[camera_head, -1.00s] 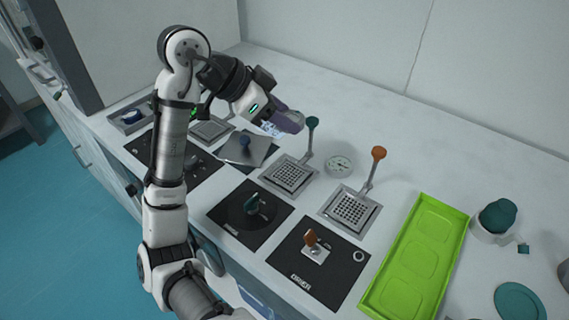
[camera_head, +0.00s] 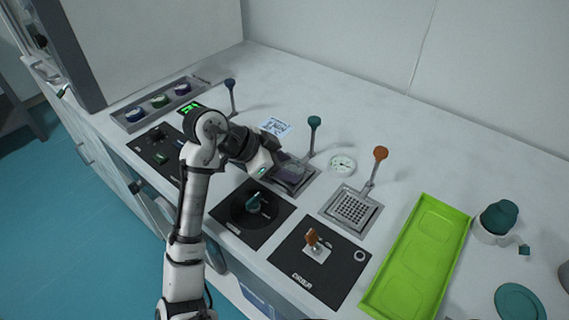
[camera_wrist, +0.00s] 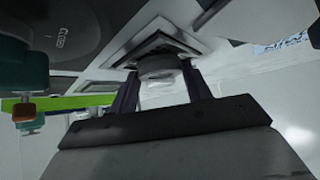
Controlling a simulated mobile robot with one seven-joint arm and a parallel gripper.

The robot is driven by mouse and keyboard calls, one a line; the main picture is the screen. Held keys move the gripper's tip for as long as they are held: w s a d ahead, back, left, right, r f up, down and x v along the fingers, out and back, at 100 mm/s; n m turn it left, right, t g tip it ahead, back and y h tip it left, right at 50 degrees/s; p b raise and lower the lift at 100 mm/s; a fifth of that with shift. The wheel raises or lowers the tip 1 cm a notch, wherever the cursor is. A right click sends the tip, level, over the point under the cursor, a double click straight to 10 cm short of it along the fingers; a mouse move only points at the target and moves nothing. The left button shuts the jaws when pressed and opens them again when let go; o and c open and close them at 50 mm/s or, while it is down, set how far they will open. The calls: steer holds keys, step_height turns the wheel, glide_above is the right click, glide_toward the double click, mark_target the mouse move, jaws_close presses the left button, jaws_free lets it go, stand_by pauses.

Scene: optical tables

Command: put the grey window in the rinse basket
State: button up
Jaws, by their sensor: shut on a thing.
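My gripper (camera_head: 288,168) is low over the square metal basket with the teal-knobbed handle (camera_head: 313,134), the middle one in the head view. In the wrist view my gripper (camera_wrist: 158,82) has its two dark purple fingers on either side of a round grey window (camera_wrist: 158,67), shut on it. The square metal frame (camera_wrist: 128,52) of the basket lies just beyond the window. I cannot tell whether the window touches the basket. The fingers hide most of the basket's perforated floor in the head view.
An orange-knobbed perforated basket (camera_head: 351,208) stands to the right, with a round dial (camera_head: 342,165) behind. Black panels with a teal knob (camera_head: 254,203) and an orange knob (camera_head: 312,238) lie in front. A green tray (camera_head: 462,211) is further right; a blue-knobbed handle (camera_head: 230,86) stands left.

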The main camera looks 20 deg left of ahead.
steer(key=shift+f, duration=0.1)
steer(key=o, duration=0.9)
steer(key=shift+o, duration=0.2)
steer(key=shift+a+r, duration=0.1)
steer(key=shift+r, duration=0.15)
steer(key=b+v, duration=0.1)
steer(key=v, duration=1)
steer(key=shift+s+a+r+b, duration=0.2)
steer(key=shift+s+b, duration=0.05)
steer(key=shift+b, duration=0.05)
